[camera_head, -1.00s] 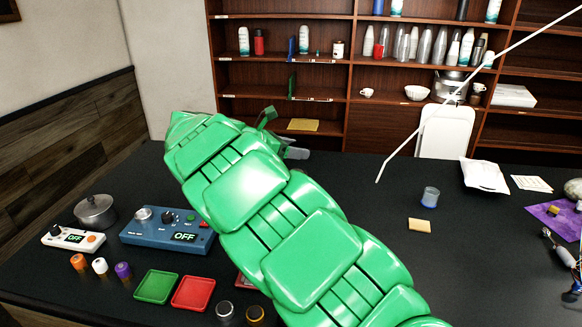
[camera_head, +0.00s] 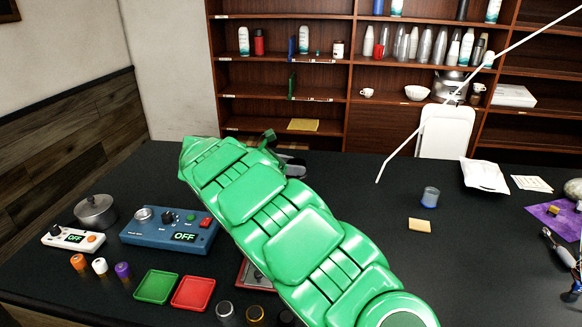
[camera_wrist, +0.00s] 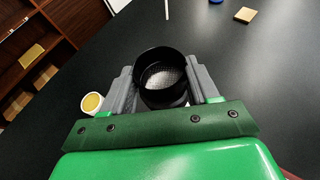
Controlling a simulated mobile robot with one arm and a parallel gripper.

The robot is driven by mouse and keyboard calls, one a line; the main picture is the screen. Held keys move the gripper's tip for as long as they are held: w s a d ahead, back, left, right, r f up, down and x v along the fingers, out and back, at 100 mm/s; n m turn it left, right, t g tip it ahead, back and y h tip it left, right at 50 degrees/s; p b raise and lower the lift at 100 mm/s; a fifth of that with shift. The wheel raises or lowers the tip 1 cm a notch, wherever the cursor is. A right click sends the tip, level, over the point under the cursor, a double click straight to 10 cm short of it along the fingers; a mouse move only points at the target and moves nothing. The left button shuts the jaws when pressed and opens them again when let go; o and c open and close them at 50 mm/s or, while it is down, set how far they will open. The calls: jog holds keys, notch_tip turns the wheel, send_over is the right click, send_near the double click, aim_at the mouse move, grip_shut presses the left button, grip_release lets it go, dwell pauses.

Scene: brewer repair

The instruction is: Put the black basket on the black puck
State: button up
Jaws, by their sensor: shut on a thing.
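The black basket (camera_wrist: 152,60) is a round black cup with a pale mesh bottom, seen from above in the wrist view. My gripper (camera_wrist: 162,78) has its two grey fingers shut on the basket's sides. In the head view my gripper (camera_head: 292,165) shows only in part behind my green arm, and I cannot make out the basket there. A dark round piece, apparently the black puck (camera_head: 287,319), shows at the front edge, right of a silver-topped and a gold-topped puck. It is partly hidden by my arm.
The blue control box (camera_head: 165,236), white scale (camera_head: 72,238), metal pot (camera_head: 95,211), green tray (camera_head: 157,286) and red tray (camera_head: 193,293) stand at left. A red-edged device (camera_head: 248,276) is partly behind my arm.

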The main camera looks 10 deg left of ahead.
jog(key=shift+f, duration=0.3)
jog(key=o, duration=1)
jog(key=shift+o, duration=0.2)
jog(key=shift+r, duration=0.15)
jog(key=shift+s+a+r, duration=0.25)
jog(key=shift+s+a, duration=0.05)
jog(key=shift+a, duration=0.15)
jog(key=v, duration=1)
jog(key=shift+s+a, duration=0.25)
jog(key=shift+s, duration=0.1)
jog(key=shift+r, duration=0.1)
